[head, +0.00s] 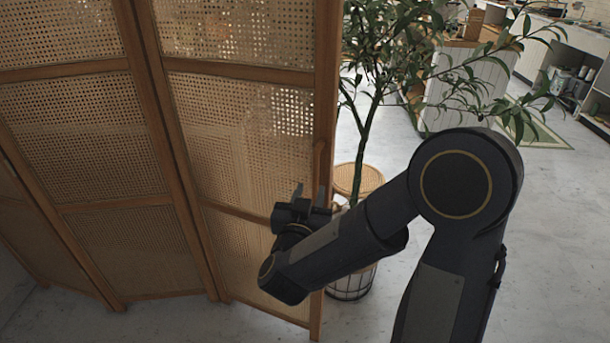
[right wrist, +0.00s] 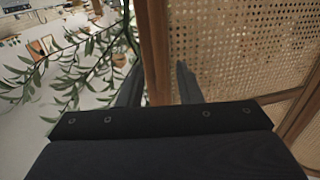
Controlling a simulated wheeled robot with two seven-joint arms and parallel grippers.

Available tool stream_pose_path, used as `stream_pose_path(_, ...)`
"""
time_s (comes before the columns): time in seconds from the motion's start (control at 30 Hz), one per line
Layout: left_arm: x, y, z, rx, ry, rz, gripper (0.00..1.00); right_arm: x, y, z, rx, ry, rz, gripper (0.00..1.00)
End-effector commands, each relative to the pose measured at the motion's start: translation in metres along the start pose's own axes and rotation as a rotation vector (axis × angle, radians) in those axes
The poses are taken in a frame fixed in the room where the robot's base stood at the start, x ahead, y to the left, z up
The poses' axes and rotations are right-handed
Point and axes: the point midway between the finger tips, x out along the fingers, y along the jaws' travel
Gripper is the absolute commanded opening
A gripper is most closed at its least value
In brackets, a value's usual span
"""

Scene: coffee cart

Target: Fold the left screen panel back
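A folding screen with wooden frames and woven cane fills the left of the head view. Its rightmost panel (head: 240,130) has a wooden upright along its free edge, with a small vertical wooden handle (head: 319,160) on it. My right gripper (head: 310,195) is at this edge, just below the handle's visible part. In the right wrist view, the fingers of my right gripper (right wrist: 158,88) are apart, with the panel's wooden upright (right wrist: 156,45) showing between and beyond them. I cannot tell whether they touch it. My left gripper is not in view.
A potted plant (head: 372,105) stands close behind the screen's free edge, its woven pot (head: 352,285) partly hidden by my right arm. A white counter (head: 465,90) and shelves (head: 580,60) are farther back. Grey floor (head: 560,240) is clear at the right.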

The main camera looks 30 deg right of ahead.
Motion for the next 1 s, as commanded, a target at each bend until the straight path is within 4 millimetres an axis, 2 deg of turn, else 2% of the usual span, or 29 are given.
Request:
stream_pose_path(0.43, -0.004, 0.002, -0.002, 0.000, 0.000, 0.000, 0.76, 0.065, 0.001, -0.001, 0.002, 0.001, 0.003, 0.32)
stream_pose_path(0.6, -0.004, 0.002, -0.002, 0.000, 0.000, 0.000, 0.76, 0.074, 0.001, -0.001, 0.002, 0.001, 0.000, 0.32)
stream_pose_path(0.83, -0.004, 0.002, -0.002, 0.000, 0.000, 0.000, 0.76, 0.075, 0.001, -0.001, 0.003, 0.001, -0.001, 0.32)
stream_pose_path(1.0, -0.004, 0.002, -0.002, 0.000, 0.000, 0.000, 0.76, 0.075, 0.001, -0.001, 0.003, 0.001, -0.001, 0.11)
